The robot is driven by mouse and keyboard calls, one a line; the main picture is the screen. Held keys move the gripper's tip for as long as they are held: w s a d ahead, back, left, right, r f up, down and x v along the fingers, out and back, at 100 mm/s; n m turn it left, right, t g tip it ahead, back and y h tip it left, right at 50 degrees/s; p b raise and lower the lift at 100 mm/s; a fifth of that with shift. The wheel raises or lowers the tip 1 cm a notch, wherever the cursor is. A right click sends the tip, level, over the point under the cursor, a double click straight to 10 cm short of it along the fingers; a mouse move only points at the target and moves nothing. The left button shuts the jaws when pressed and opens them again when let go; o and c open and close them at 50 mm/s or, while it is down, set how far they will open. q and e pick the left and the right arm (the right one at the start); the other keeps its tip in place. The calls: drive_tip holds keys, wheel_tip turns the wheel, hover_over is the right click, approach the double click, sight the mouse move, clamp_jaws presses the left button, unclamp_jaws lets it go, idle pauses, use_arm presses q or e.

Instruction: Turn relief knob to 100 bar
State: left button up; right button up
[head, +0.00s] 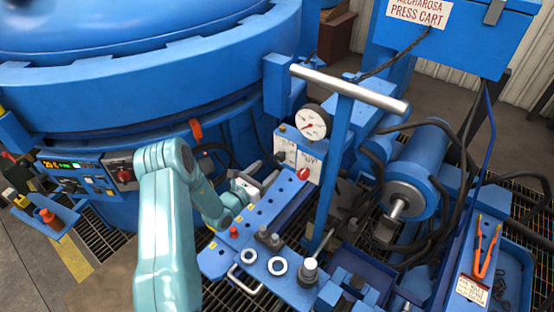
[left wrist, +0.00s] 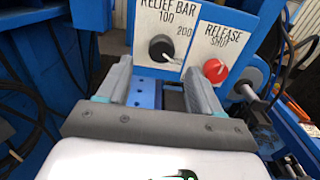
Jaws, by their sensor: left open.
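The relief knob (left wrist: 162,48) is black and sits on a white plate lettered "RELIEF BAR" with 100 and 200 marked above it. A small pale mark shows low on the knob; its exact setting is hard to read. The knob also shows small in the head view (head: 281,157). My left gripper (left wrist: 157,84) is open, its two grey fingers pointing at the panel. The relief knob lies beyond and between the fingertips, with nothing held. In the head view the left gripper (head: 246,186) is in front of the panel. My right gripper is not in view.
A red release knob (left wrist: 215,70), labelled "SHUT", sits close right of the relief knob. A round white gauge (head: 312,122) stands above the panel. A T-handled post (head: 341,130) rises to its right. A blue perforated bench (head: 262,222) lies below my gripper.

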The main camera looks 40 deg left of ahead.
sight(277, 160)
use_arm(q)
drive_tip(key=w, duration=0.6)
drive_tip(key=shift+a+r, duration=0.1)
drive_tip(key=shift+a, duration=0.15)
drive_tip(key=shift+w, duration=0.1)
drive_tip(key=c, duration=1.1)
